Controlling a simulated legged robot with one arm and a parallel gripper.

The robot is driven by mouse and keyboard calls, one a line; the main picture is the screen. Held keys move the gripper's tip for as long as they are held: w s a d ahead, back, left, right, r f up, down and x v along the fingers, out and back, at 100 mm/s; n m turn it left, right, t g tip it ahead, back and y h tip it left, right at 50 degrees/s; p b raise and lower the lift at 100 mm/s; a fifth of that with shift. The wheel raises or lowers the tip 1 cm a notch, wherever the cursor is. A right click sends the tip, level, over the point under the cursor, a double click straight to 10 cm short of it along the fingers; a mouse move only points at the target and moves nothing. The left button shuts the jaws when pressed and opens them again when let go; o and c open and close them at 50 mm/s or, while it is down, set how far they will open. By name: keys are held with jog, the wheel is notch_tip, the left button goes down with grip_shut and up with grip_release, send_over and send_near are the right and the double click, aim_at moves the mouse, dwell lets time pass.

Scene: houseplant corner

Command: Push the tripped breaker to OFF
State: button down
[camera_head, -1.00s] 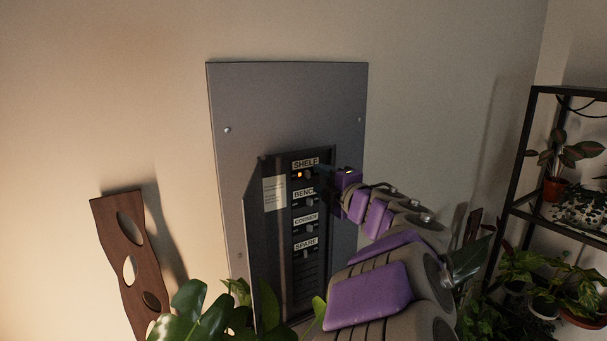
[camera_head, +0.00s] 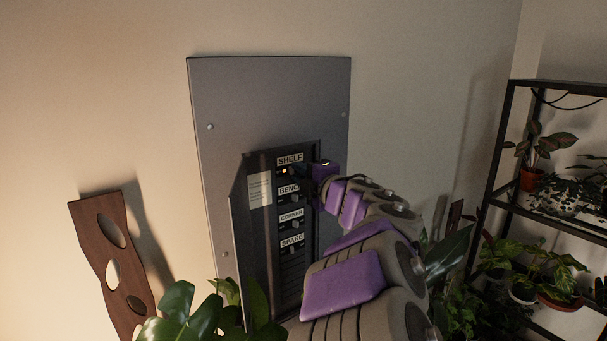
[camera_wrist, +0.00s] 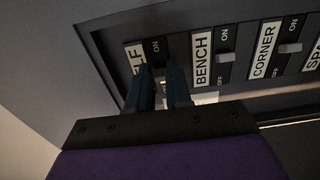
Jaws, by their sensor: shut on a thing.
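The breaker panel (camera_head: 265,100) is a grey plate on the wall with a dark column of labelled breakers. The top one, SHELF (camera_head: 290,159), has an orange light (camera_head: 284,171) lit beside it. My gripper (camera_head: 304,173) is at this top row, reaching in from the right. In the wrist view, its two dark blue fingers (camera_wrist: 159,88) are at the SHELF breaker, shut around its switch. The fingers mostly hide the switch, so its exact position is unclear. ON shows just beyond the fingertips. The BENCH switch (camera_wrist: 225,58) and CORNER switch (camera_wrist: 290,48) stand beside it, untouched.
A panel door (camera_head: 240,220) stands open at the left of the breakers. A wooden board with holes (camera_head: 112,265) leans at the left. Green leaves (camera_head: 190,310) rise below the panel. A black plant shelf (camera_head: 492,165) stands at the right.

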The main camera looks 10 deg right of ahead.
jog(key=shift+a+f, duration=0.15)
jog(key=shift+a, duration=0.25)
jog(key=shift+s+a+m+t+h+b, duration=0.15)
jog(key=shift+a+m+t+h+b, duration=0.35)
jog(key=shift+h, duration=0.4)
jog(key=m+h+b, duration=0.1)
jog(key=m+h, duration=0.1)
jog(key=shift+a+h, duration=0.15)
jog(key=shift+h, duration=0.25)
jog(key=shift+m+h, duration=0.3)
jog(key=shift+h, duration=0.2)
jog(key=c, duration=1.3)
grip_release()
jog(key=shift+o, duration=1.3)
jog(key=shift+a, duration=0.15)
